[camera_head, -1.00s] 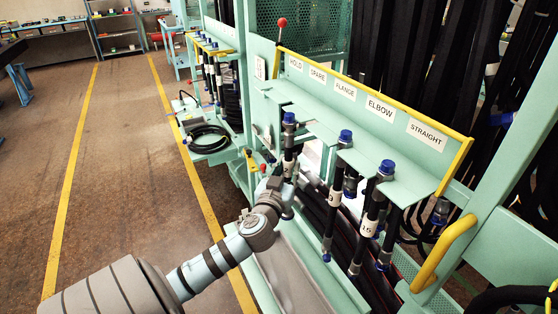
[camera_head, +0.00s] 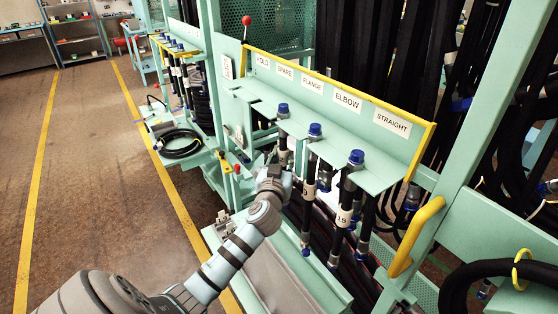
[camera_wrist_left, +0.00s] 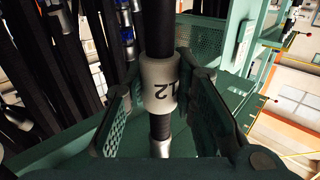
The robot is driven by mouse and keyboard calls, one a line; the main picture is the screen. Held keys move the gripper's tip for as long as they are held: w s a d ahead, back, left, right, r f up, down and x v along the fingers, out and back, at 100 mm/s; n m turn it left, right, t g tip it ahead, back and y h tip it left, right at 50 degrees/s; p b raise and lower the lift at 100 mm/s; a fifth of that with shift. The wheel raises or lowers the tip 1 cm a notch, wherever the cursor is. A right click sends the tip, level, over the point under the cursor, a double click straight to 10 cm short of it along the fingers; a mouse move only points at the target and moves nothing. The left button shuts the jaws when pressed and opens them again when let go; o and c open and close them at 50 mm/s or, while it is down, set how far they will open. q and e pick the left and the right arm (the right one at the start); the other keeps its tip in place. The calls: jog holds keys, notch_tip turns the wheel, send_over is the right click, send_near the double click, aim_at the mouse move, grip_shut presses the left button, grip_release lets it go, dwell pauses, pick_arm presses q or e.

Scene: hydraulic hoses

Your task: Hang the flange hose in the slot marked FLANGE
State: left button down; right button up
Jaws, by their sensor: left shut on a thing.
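The hose in my left gripper has a blue cap on top (camera_head: 283,109) and stands roughly upright at the shelf edge, in line with the FLANGE label (camera_head: 312,85). I cannot tell whether it rests in the slot. My left gripper (camera_head: 284,172) is shut on it below the shelf. In the left wrist view, a white collar (camera_wrist_left: 158,86) with dark characters ending in 2 lies between the fingers. Two other blue-capped hoses hang in line with the ELBOW (camera_head: 347,101) and STRAIGHT (camera_head: 392,122) labels. My right gripper is not in view.
The green rack (camera_head: 385,178) has a yellow top rail and HOLD and SPARE labels to the left. A yellow handle (camera_head: 416,236) sticks out at its right end. A coiled hose (camera_head: 180,143) lies on a side tray. Open floor is at the left.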

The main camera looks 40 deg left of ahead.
pick_arm(q)
jog(key=shift+f, duration=0.1)
dwell(0.3)
jog(key=c, duration=1.2)
grip_release()
jog(key=shift+c, duration=0.2)
jog(key=v, duration=1.2)
jog(key=shift+f, duration=0.1)
